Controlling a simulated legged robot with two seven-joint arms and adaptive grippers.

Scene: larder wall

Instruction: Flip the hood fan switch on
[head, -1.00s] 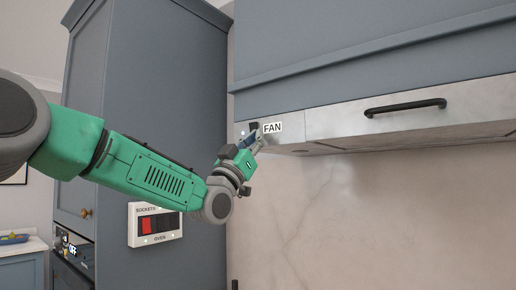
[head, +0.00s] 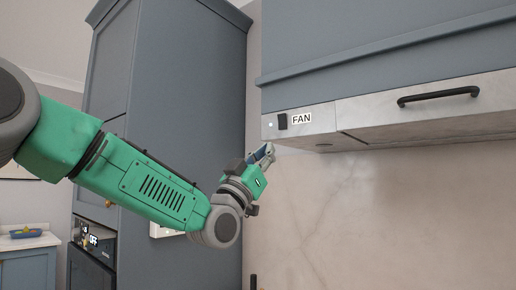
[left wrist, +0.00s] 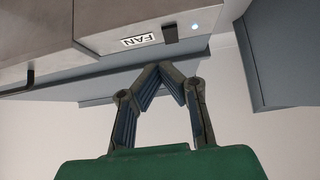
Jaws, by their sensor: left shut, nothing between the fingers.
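The hood fan switch (head: 282,121) is a small dark rocker on the front left of the steel hood, beside a white FAN label (head: 302,118). A small light (head: 271,124) to its left is lit. In the left wrist view the switch (left wrist: 170,33) shows beside the lit light (left wrist: 194,26). My left gripper (head: 266,152) is below the switch and apart from it. Its fingertips (left wrist: 160,68) meet, with nothing between them. My right gripper is in neither view.
The steel hood (head: 370,112) has a black bar handle (head: 438,97) to the right of the switch. A tall blue cabinet (head: 180,90) stands left of the hood, behind my left arm. A white socket panel (head: 160,231) on it is mostly hidden by my arm. Pale wall (head: 390,220) below the hood is clear.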

